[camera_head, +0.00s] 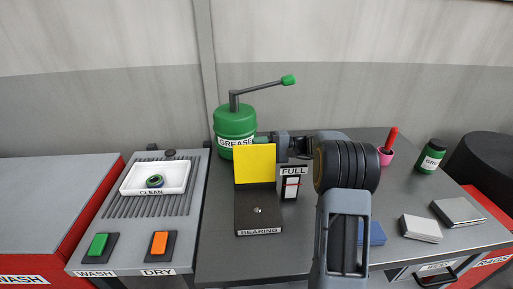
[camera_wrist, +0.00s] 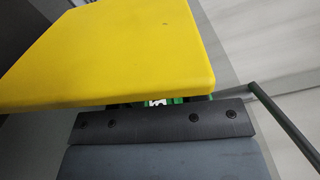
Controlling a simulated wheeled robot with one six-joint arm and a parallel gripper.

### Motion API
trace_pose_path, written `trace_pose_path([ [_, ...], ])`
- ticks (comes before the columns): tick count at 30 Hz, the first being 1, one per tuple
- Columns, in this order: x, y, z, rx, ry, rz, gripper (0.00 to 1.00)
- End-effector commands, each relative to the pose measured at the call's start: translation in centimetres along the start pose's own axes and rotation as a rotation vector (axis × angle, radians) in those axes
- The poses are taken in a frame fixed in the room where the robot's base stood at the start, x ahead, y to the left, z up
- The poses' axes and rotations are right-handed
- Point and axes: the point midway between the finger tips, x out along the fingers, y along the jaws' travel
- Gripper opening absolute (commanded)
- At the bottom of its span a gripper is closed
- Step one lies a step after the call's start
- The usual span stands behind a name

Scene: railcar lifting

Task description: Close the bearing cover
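The yellow bearing cover (camera_head: 255,163) stands raised at the back of the dark box labelled BEARING (camera_head: 258,212). A small round metal piece shows on the box's top. My gripper (camera_head: 276,142) is at the upper right edge of the cover, close to it; its tips are partly hidden there. In the wrist view the cover (camera_wrist: 110,55) fills the upper left, just beyond a dark bolted part of my gripper (camera_wrist: 160,121). I cannot tell whether they touch, or whether the fingers are open.
A green grease can (camera_head: 234,122) with a long lever stands behind the cover. A FULL gauge (camera_head: 291,183) stands right of the box. A white CLEAN tray (camera_head: 155,178) is at left. A pink cup (camera_head: 386,157), green jar (camera_head: 431,155) and small blocks are at right.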

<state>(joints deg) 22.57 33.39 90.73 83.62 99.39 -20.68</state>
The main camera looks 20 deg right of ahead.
Motion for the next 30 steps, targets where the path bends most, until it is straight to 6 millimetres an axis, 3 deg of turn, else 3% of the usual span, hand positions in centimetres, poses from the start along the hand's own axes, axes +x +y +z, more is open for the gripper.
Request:
trace_pose_path([
  [14,0.92,0.04,0.01,0.001,0.001,0.001,0.38],
  [26,0.90,0.04,0.00,0.001,0.001,0.001,0.00],
  [30,0.90,0.04,0.00,0.001,0.001,0.001,0.00],
])
